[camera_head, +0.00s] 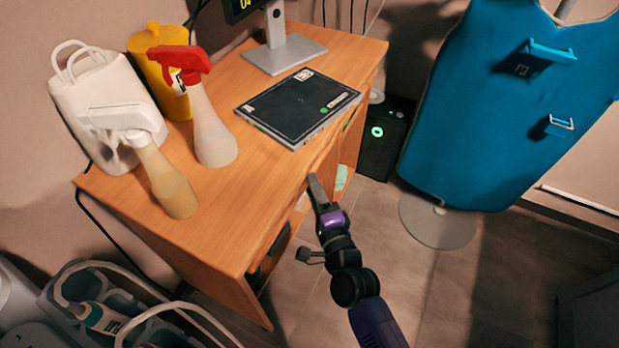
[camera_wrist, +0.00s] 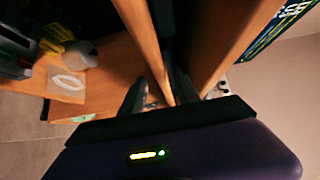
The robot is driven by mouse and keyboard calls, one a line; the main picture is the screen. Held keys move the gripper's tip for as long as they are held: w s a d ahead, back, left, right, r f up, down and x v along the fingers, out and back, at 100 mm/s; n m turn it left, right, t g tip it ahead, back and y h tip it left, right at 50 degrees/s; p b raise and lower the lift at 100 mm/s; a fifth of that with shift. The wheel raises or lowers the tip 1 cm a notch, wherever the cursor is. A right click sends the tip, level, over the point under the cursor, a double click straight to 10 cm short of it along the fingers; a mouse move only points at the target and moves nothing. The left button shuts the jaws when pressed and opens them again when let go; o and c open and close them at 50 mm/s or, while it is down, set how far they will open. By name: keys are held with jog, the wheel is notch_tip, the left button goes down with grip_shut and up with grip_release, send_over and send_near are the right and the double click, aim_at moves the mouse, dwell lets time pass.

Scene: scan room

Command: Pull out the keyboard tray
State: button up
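The keyboard tray (camera_wrist: 146,45) shows in the wrist view as a thin wooden board edge running down the middle, beside the thicker desktop edge (camera_wrist: 222,48). My gripper (camera_wrist: 160,95) has its two dark fingers apart, one on each side of the tray's edge. A gap shows between the left finger and the board; contact on the other side is unclear. In the head view, my gripper (camera_head: 314,184) is at the front edge of the wooden desk (camera_head: 240,200), and the tray is hidden under the desktop.
On the desk are a dark laptop (camera_head: 300,104), a monitor stand (camera_head: 287,52), two spray bottles (camera_head: 212,135) (camera_head: 165,180), a yellow container (camera_head: 155,45) and a white one (camera_head: 105,90). A black computer (camera_head: 382,140) and a blue panel (camera_head: 500,110) stand behind.

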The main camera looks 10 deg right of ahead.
jog(key=shift+w+a, duration=0.15)
jog(key=shift+w, duration=0.65)
jog(key=shift+w+a, duration=0.1)
jog(key=shift+w, duration=0.7)
grip_shut()
